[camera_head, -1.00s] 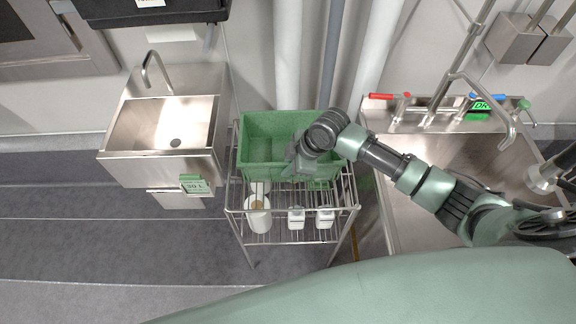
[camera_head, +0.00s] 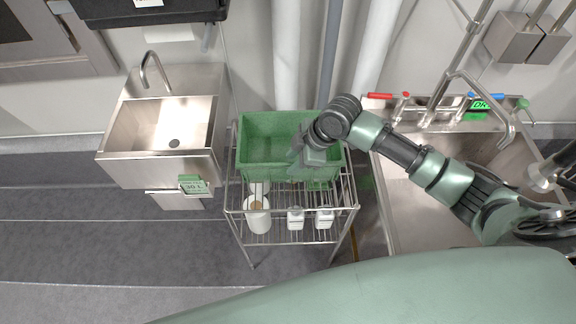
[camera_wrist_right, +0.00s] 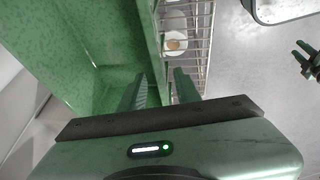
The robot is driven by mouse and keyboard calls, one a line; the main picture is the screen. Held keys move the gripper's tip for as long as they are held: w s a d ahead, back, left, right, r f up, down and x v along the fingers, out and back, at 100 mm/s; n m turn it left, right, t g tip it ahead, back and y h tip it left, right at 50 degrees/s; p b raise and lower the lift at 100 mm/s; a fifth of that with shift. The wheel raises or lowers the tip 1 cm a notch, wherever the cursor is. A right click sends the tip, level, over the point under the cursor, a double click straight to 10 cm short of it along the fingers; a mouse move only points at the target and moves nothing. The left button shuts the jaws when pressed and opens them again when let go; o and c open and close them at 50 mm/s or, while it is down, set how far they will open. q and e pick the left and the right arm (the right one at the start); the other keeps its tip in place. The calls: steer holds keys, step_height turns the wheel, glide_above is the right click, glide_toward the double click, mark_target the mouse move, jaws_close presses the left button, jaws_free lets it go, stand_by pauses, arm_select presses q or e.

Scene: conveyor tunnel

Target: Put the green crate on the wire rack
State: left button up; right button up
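The green crate (camera_head: 262,121) sits on the top of the wire rack (camera_head: 232,190), upright and apparently empty. Its wall also shows in the wrist view (camera_wrist_right: 95,30). My right gripper (camera_wrist_right: 160,88) is at the crate's front wall, right of its middle. In the wrist view its two fingers are apart, one on each side of the wall; I cannot see contact. In the head view its fingertips are hidden. My left gripper (camera_wrist_right: 302,54) shows small at the right edge of the wrist view, its fingers apart and empty; it is out of the head view.
A paper roll (camera_head: 257,217) and two white bottles (camera_head: 296,217) stand on the rack's lower shelf. A steel hand basin (camera_head: 130,125) is left of the rack, a large steel sink (camera_head: 400,215) right. Vertical pipes (camera_head: 288,55) run behind. Floor is clear in front-left.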

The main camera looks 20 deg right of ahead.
steer(key=v, duration=0.7)
stand_by(0.4)
